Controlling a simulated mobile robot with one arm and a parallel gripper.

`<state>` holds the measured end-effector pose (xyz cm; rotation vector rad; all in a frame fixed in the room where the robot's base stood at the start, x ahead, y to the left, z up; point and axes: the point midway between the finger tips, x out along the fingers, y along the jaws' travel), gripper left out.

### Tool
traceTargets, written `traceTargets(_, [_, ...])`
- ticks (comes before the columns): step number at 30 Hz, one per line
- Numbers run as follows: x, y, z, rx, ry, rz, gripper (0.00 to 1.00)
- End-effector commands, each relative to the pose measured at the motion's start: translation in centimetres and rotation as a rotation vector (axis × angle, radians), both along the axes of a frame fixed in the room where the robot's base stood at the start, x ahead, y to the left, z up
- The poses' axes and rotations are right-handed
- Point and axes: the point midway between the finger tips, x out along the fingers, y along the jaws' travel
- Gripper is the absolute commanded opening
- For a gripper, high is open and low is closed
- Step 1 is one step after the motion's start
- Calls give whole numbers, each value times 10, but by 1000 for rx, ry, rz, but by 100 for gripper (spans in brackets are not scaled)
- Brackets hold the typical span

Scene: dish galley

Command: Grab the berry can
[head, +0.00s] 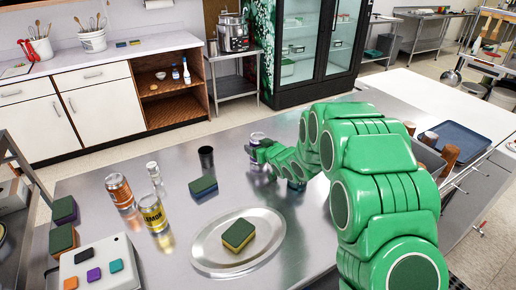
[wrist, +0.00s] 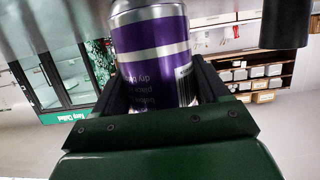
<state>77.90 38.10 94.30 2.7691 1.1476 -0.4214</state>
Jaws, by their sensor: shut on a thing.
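The berry can (wrist: 150,45) has a purple label with white bands and silver metal ends. It fills the space between the two dark fingers of my gripper (wrist: 158,80) in the wrist view, where its print reads upside down. In the head view the can (head: 257,138) shows at the far part of the steel counter, partly hidden by my green gripper (head: 264,153). My gripper is shut on the can's sides. The can looks upright; I cannot tell whether its base touches the counter.
A black tumbler (head: 206,160) stands left of the can. A sponge (head: 203,188), a lemon can (head: 152,213), an orange can (head: 120,191) and a clear bottle (head: 156,178) stand farther left. An oval plate (head: 207,258) holds another sponge (head: 238,234). A blue tray (head: 455,141) lies right.

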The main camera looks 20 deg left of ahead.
Motion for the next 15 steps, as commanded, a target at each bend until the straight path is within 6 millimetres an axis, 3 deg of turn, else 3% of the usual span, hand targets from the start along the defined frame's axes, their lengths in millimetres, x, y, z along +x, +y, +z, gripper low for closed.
traceTargets(8, [1,0,30,1,-4,0,22])
traceTargets(15, [-20,-10,56,0,-2,-1,22])
